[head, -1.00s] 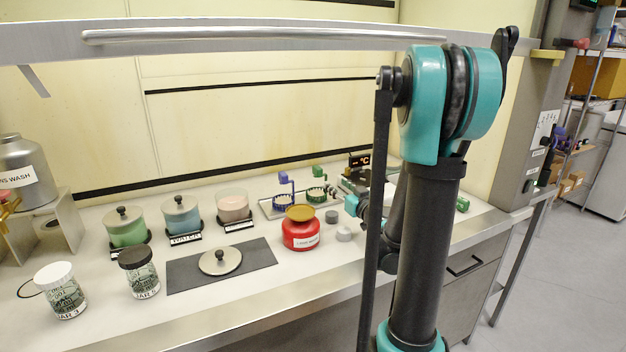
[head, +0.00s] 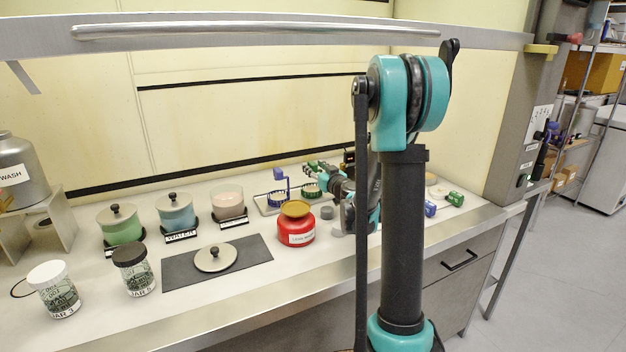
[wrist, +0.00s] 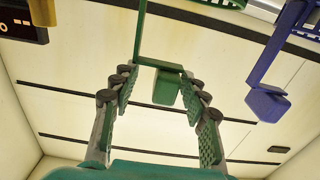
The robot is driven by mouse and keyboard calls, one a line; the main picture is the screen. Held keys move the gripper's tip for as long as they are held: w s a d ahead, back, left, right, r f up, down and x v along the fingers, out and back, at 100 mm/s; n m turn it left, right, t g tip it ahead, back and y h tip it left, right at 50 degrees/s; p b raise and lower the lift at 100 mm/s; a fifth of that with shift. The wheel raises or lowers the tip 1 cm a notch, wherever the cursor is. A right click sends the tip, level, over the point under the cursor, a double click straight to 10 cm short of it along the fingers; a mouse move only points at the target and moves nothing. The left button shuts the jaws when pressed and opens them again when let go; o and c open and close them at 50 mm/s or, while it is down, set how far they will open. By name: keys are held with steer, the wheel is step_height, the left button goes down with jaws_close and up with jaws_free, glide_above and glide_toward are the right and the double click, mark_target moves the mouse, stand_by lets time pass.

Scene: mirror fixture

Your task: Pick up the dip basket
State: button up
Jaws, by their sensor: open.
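Two dip baskets stand on a tray (head: 266,210) at the back of the bench, a blue basket (head: 277,200) and a green basket (head: 312,191). My gripper (head: 316,169) is at the green basket's upright handle. In the wrist view my open gripper (wrist: 160,88) has its fingers on either side of the green handle's hanging block (wrist: 165,87), with gaps visible. The green basket's mesh (wrist: 175,10) is at the top edge there. The blue handle (wrist: 268,103) hangs to the right, outside the fingers.
A red jar (head: 296,228) stands in front of the tray, near a small grey cap (head: 326,212). A dark display (wrist: 22,22) is at the wrist view's upper left.

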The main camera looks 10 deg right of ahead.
steer(key=x, duration=0.4)
steer(key=shift+w+a, duration=0.1)
steer(key=shift+a, duration=0.25)
jaws_close()
